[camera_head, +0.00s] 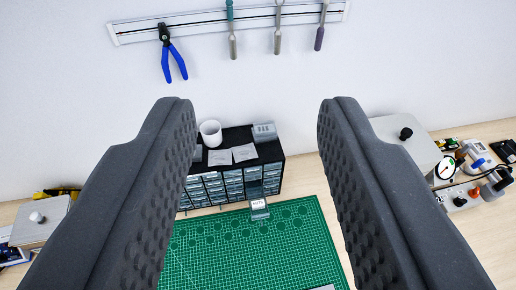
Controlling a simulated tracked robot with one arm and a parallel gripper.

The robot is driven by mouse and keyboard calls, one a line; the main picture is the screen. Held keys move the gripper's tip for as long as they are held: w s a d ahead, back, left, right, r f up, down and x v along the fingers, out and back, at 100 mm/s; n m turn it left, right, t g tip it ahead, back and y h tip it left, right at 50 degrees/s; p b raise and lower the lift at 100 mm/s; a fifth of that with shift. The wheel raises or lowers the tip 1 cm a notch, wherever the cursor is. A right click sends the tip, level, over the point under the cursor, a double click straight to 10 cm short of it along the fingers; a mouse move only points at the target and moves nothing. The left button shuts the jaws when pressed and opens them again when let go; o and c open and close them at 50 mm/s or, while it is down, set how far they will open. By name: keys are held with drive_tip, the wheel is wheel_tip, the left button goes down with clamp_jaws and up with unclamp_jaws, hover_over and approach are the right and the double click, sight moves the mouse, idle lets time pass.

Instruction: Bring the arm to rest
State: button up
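My gripper (257,115) fills the sides of the view. Its two dark grey, dimpled fingers stand wide apart. Nothing is held between them, and they touch nothing that I can see. The gripper is above the bench, and the wall shows beyond the fingertips. The rest of my arm is out of view.
A green cutting mat (262,262) lies on the wooden bench. Behind it stands a black drawer cabinet (236,184) with a white cup (211,133) on top. Blue pliers (174,62) and other tools hang from a wall rail (190,27). Boxes and instruments flank the mat.

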wheel_tip(320, 180, down, 12)
drive_tip(key=b, duration=1.1)
drive_tip(key=shift+r+b, duration=0.15)
drive_tip(key=shift+b, duration=0.15)
